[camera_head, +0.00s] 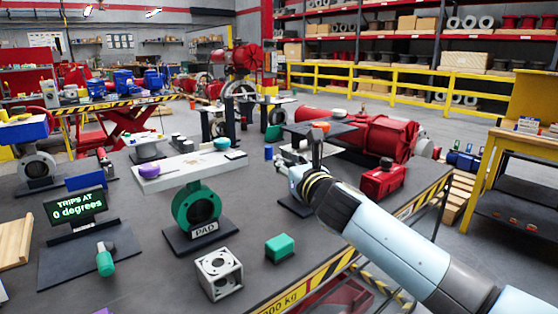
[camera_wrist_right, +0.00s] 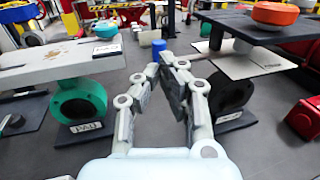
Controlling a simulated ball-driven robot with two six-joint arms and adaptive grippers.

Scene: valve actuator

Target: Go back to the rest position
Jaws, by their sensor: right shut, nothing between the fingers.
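My right gripper (camera_head: 315,145) is above the right part of the dark workbench (camera_head: 330,215), with its arm coming in from the lower right. In the right wrist view, its two fingers (camera_wrist_right: 168,62) come together at the tips with nothing between them. The green PAD valve body (camera_head: 196,206) stands upright on a dark plate to the left of the gripper; it also shows at the left of the wrist view (camera_wrist_right: 80,105). A small blue cylinder (camera_wrist_right: 158,47) is beyond the fingertips. My left gripper is not in view.
A red actuator (camera_head: 380,140) and red box (camera_head: 382,180) are beside my right arm. A raised dark shelf (camera_head: 320,128) holds an orange piece. A white shelf (camera_head: 190,170), metal cube (camera_head: 218,273), green block (camera_head: 280,247) and display (camera_head: 75,208) occupy the bench.

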